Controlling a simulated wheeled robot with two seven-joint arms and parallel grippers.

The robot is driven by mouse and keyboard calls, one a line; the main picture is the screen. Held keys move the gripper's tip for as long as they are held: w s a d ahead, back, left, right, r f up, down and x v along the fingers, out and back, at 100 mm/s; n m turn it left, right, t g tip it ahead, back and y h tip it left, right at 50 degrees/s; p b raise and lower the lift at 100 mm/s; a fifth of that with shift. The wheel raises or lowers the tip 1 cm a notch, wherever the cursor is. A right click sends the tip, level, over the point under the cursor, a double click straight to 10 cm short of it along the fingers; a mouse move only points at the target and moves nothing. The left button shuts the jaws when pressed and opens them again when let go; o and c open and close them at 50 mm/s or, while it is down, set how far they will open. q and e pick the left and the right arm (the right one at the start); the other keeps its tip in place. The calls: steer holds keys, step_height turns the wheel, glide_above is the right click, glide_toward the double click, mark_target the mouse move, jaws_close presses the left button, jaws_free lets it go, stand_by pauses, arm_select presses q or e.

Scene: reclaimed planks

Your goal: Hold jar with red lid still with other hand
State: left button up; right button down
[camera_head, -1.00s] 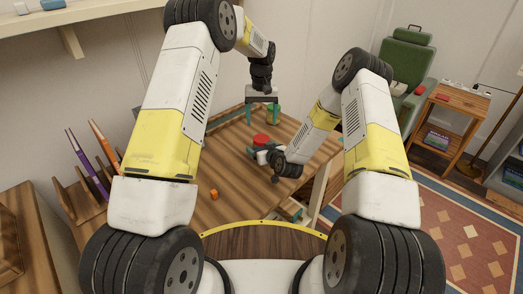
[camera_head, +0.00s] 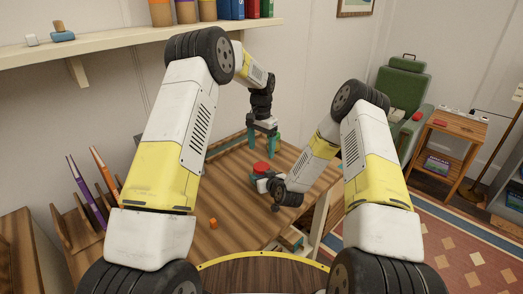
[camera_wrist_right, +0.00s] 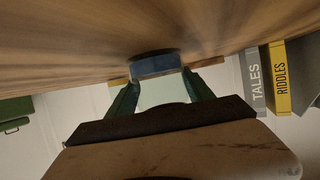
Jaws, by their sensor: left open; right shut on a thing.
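The jar with the red lid (camera_head: 261,167) stands on the wooden table, and mainly its lid shows in the head view. My right gripper (camera_head: 262,181) is at the jar, just below the lid, and shut on it; the wrist hides much of the jar. In the right wrist view its teal fingers (camera_wrist_right: 161,98) flank a pale body with a blue part (camera_wrist_right: 155,65) at its far end; no red lid shows there.
A small orange block (camera_head: 213,223) lies on the table (camera_head: 190,245) at front left, with bare tabletop around it. A rack with upright books (camera_head: 86,190) stands at the left. A shelf (camera_head: 130,42) runs along the back wall.

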mark_target(261, 166)
arm_select(q)
steer(key=m, duration=0.4)
steer(key=shift+m, duration=0.4)
steer(key=m, duration=0.4)
steer(key=shift+m, duration=0.3)
steer(key=m, duration=0.9)
steer(key=shift+f+m, duration=0.4)
steer(key=shift+f, duration=0.15)
step_height(261, 166, down, 7)
steer(key=shift+r, duration=0.1)
